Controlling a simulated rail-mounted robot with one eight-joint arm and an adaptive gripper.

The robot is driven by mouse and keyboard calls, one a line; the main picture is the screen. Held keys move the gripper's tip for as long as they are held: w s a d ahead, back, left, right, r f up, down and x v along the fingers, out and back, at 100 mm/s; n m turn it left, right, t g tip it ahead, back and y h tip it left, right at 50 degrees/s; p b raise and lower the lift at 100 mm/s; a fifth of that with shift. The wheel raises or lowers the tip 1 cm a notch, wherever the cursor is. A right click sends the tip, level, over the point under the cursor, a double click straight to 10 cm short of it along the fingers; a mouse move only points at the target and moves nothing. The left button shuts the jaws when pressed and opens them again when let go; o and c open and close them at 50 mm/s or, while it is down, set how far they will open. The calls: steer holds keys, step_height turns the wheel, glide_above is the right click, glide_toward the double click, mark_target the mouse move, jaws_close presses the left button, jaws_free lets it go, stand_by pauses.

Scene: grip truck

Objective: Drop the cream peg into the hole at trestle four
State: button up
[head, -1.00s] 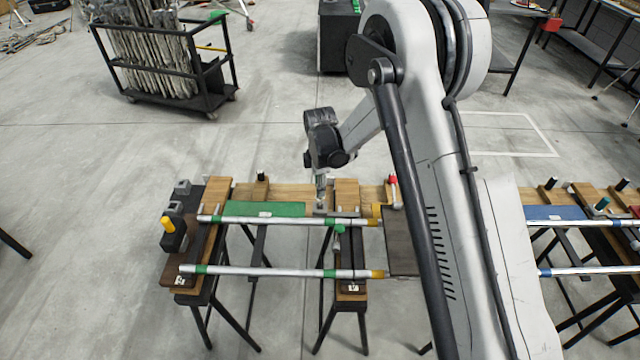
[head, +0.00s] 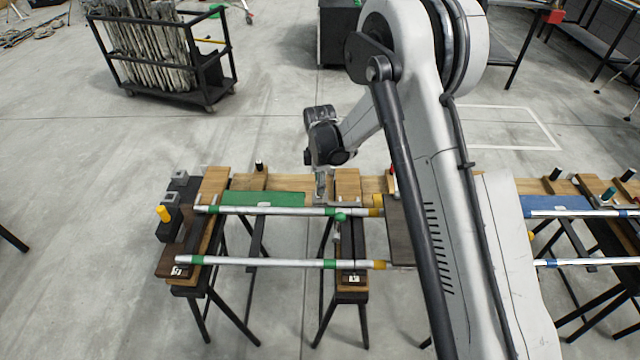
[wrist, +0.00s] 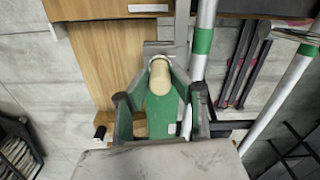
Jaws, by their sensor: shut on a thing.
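The cream peg (wrist: 160,80) shows in the wrist view between the fingers of my gripper (wrist: 160,98), which is shut on it. A metal plate lies just beyond the peg's tip. In the head view my gripper (head: 321,190) hangs over the back of the middle trestle (head: 347,187), close to its left edge, and the peg cannot be made out there. This trestle carries a small white label (head: 354,279), too small to read surely. The hole cannot be made out in either view.
Silver pipes with green bands (head: 285,210) lie across the trestles. A green panel (head: 263,198) is left of my gripper. A yellow peg (head: 163,213) stands at the far left trestle. Blue panels (head: 560,203) lie on the right. A loaded cart (head: 207,98) stands behind.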

steer(key=shift+f, duration=0.2)
steer(key=o, duration=1)
steer(key=shift+r, duration=0.1)
step_height(320, 180, up, 12)
steer(key=shift+f, duration=0.1)
stand_by(0.3)
